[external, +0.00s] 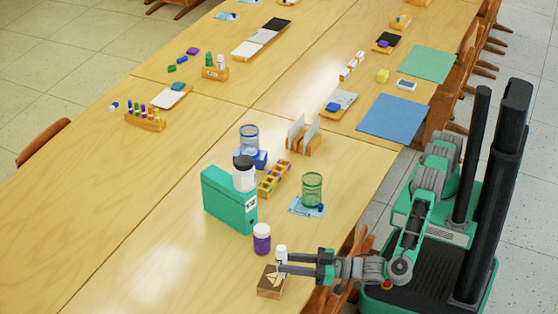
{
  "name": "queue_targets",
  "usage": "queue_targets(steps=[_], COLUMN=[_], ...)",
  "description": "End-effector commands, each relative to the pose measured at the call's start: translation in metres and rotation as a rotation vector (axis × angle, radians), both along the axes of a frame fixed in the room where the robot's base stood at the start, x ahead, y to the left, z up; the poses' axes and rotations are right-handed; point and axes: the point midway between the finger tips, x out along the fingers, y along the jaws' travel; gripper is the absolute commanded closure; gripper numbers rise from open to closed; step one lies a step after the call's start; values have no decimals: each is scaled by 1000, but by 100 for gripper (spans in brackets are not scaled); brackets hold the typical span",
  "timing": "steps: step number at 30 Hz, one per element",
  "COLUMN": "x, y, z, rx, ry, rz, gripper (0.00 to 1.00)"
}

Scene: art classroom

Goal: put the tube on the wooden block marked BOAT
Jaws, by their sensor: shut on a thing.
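My gripper (282,263) is shut on a small white tube (281,251) near the front edge of the table. The tube looks upright, with its upper part showing above the fingers. A wooden block (271,291) with a pale boat-like mark on its brown top is directly below and slightly left of the fingers. The tube's lower end is hidden behind the fingers, so I cannot tell whether it touches the block.
A purple jar with a white lid (261,238) stands just behind the block. A green box file (228,202) with a white jar (243,174) stands farther back. A green mesh cup (312,188) stands behind my arm. The table (150,265) left of the block is clear.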

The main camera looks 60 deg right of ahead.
Motion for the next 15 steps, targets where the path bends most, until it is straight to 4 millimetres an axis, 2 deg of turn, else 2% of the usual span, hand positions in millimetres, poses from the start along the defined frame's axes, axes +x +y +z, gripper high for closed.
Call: queue_targets(steps=[1, 3, 15], x=[-1, -1, -1], y=[0, 0, -1], z=[-12, -19, -24], rx=[-6, -3, -2], ry=[-1, 0, 0], rz=[0, 1, 1], gripper=[100, 100, 100])
